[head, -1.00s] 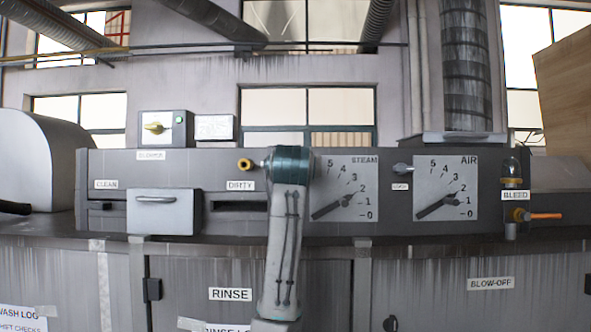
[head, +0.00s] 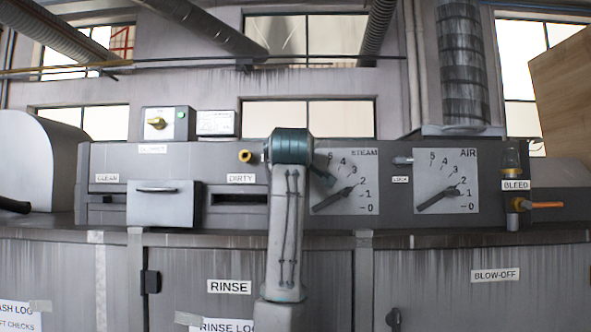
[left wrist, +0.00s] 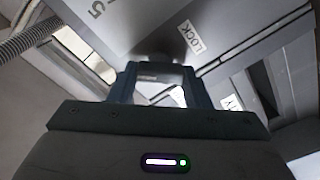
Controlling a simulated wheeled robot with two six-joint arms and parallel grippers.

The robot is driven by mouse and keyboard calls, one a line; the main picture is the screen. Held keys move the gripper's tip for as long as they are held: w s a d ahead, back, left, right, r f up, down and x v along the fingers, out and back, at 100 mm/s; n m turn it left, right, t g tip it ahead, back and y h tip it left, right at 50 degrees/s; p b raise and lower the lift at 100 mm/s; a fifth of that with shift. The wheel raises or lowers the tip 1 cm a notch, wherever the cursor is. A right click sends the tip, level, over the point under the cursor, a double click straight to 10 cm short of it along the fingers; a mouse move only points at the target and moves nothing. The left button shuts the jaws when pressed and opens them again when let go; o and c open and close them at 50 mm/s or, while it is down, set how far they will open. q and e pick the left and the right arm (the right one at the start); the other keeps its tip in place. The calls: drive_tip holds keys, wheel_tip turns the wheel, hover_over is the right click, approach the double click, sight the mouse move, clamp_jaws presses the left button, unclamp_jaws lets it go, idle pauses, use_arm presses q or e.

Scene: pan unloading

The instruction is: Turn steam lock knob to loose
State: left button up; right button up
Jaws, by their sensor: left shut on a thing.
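My left arm rises in front of the panel in the head view and covers the area left of the STEAM dial (head: 343,194). The steam lock knob and most of my left gripper are hidden behind it there. In the left wrist view my left gripper (left wrist: 163,72) is at the panel beside the LOCK label (left wrist: 191,37), shut on the steam lock knob. The knob itself is barely visible between the fingers, so its setting cannot be read. The STEAM dial's pointer slants from lower left to upper right. My right gripper is not in view.
The AIR dial (head: 445,187) with its own small grey lock knob (head: 402,160) lies to the right. A yellow knob (head: 246,156) sits just left of my arm. A grey box with a handle (head: 163,205) protrudes farther left. An orange-handled valve (head: 540,205) is at the far right.

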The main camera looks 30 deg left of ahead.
use_arm(q)
drive_tip(key=n+b, duration=0.1)
drive_tip(key=n, duration=0.1)
drive_tip(key=n+b, duration=0.1)
drive_tip(key=n, duration=0.2)
drive_tip(key=n+b, duration=0.1)
drive_tip(key=n, duration=0.2)
drive_tip(key=shift+f+b, duration=0.25)
drive_tip(key=shift+b, duration=0.15)
drive_tip(key=shift+n, duration=0.3)
drive_tip(key=o, duration=1)
drive_tip(key=shift+r, duration=0.1)
drive_tip(key=shift+s, duration=0.1)
